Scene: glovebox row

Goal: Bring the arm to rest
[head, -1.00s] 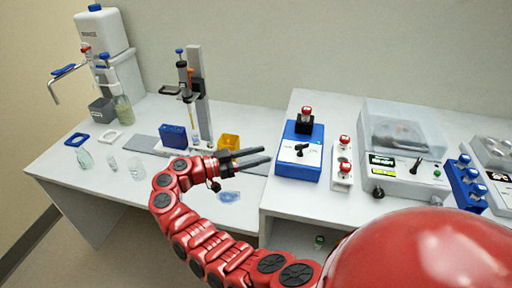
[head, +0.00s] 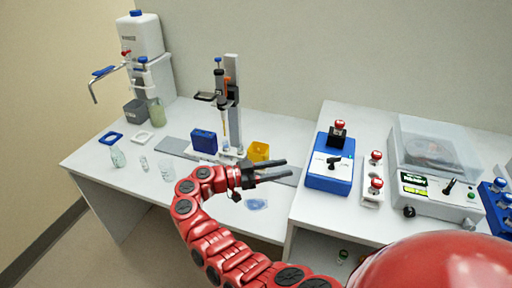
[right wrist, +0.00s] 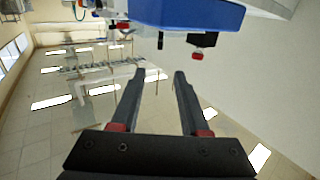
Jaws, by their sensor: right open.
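My right arm is red and segmented and reaches in from the bottom of the head view. Its right gripper (head: 287,167) has dark fingers, spread apart, with nothing between them. It is above the front part of the left bench (head: 110,176), in front of the yellow box, and points right toward the blue device (head: 330,176). In the right wrist view the two fingers (right wrist: 159,75) are apart and empty, with a blue object beyond them at the top. My left gripper is not in view.
A pipette stand (head: 232,105), blue box (head: 204,141) and yellow box (head: 258,152) stand behind the gripper. A clear-lidded machine (head: 435,150) and red-knobbed parts (head: 374,172) are on the right bench. Glassware (head: 118,157) is at left. A blue translucent piece (head: 256,204) lies near the front edge.

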